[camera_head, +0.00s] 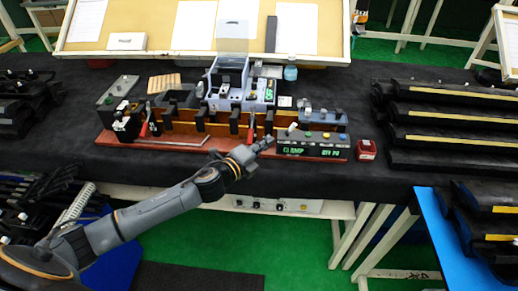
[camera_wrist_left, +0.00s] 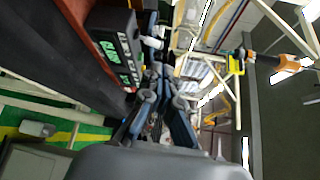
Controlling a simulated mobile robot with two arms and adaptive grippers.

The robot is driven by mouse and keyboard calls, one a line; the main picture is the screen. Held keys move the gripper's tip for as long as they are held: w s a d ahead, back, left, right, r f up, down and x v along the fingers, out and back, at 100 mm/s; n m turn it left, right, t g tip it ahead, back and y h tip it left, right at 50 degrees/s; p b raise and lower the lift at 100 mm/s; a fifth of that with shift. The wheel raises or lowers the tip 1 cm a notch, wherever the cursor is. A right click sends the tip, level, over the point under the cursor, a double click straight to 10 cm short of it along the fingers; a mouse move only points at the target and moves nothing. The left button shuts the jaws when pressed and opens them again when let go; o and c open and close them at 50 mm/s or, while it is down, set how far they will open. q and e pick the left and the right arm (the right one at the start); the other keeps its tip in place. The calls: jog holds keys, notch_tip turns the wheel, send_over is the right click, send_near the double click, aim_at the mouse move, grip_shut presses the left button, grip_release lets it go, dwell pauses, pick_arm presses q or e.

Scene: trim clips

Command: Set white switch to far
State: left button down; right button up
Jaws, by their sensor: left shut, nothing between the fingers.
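The white switch (camera_head: 292,127) is a small white lever at the back left of the black control box (camera_head: 312,146), which has a green display and coloured buttons. My left gripper (camera_head: 266,143) is shut and empty, just left of the box and a little nearer me than the switch. In the left wrist view the gripper fingers (camera_wrist_left: 158,72) are closed together, with the black box (camera_wrist_left: 117,45) beside them and the white switch (camera_wrist_left: 153,42) beyond the tips. No contact with the switch is visible. My right gripper is out of view.
A reddish-brown fixture board (camera_head: 170,136) with black clamps and red handles (camera_head: 144,130) extends left of the box. A small red box (camera_head: 366,149) stands to its right. Black trim stacks (camera_head: 450,117) lie at right. Dark tabletop is free in front.

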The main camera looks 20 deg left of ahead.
pick_arm(q)
jog(key=shift+r+v, duration=0.1)
jog(key=shift+v, duration=0.75)
jog(key=shift+r+v, duration=0.15)
jog(key=shift+v, duration=0.7)
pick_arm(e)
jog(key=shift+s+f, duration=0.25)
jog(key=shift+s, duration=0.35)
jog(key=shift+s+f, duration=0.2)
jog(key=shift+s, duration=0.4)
pick_arm(q)
jog(key=shift+d, duration=0.1)
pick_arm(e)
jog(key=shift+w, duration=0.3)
